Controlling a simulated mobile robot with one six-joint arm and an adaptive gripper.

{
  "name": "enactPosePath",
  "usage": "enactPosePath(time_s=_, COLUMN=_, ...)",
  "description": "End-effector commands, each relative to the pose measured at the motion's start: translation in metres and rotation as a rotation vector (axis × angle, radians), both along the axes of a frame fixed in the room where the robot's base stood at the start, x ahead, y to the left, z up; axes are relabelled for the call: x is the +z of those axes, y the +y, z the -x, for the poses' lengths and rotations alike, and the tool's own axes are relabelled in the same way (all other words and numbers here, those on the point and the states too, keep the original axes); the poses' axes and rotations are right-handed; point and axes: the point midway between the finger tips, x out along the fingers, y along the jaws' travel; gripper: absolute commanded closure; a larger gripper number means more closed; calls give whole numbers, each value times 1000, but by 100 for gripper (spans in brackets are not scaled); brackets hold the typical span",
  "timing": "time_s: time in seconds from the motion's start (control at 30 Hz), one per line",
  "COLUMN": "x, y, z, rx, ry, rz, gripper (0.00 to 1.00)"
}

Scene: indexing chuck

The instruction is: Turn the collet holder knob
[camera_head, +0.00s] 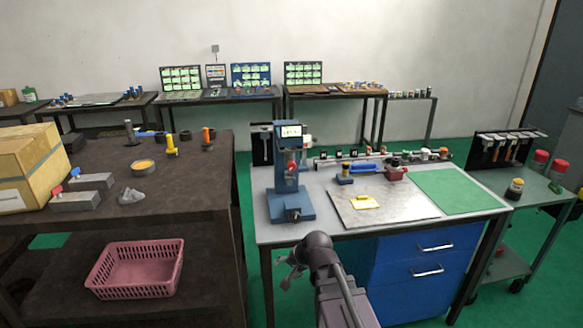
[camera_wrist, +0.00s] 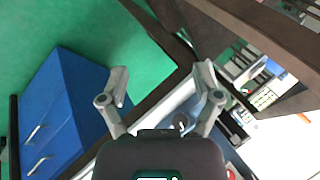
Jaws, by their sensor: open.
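I cannot tell for certain which part is the collet holder knob. A blue bench device (camera_head: 290,200) with a small lit screen stands at the left of the grey workbench; a dark round part shows low on its front. A blue and red tool (camera_head: 395,173) lies behind the metal plate on the same bench. My gripper (camera_head: 284,270) is open and empty in front of the bench's front edge, below the blue device. In the wrist view my gripper (camera_wrist: 162,84) shows two spread fingers with nothing between them; the bench edge passes behind them.
A metal plate (camera_head: 385,212) with a yellow item and a green mat (camera_head: 455,191) lie on the bench, above blue drawers (camera_head: 425,262). A dark table (camera_head: 190,185) with a pink basket (camera_head: 135,270) below stands left. A tool cart (camera_head: 535,195) stands right. Green floor lies between.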

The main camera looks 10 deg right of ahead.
Motion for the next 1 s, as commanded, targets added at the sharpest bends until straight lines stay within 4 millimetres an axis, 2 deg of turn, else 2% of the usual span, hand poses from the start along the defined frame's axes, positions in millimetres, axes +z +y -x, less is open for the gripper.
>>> enactPosePath(time_s=0.03, x=10, y=8, z=-20, rx=-85, ry=-33, rz=-95, gripper=18)
enactPosePath(time_s=0.23, x=59, y=28, z=-82, rx=-447, ry=-115, rz=-536, gripper=18)
enactPosePath(time_s=0.37, x=92, y=26, z=-118, rx=-679, ry=-127, rz=-849, gripper=18)
enactPosePath(time_s=0.5, x=124, y=12, z=-151, rx=-920, ry=-105, rz=-1205, gripper=18)
enactPosePath(time_s=0.63, x=147, y=-10, z=-176, rx=-1131, ry=-57, rz=-1538, gripper=18)
enactPosePath(time_s=0.8, x=160, y=-40, z=-195, rx=-1344, ry=16, rz=-1899, gripper=18)
enactPosePath(time_s=1.0, x=162, y=-60, z=-203, rx=-1473, ry=73, rz=-2131, gripper=18)
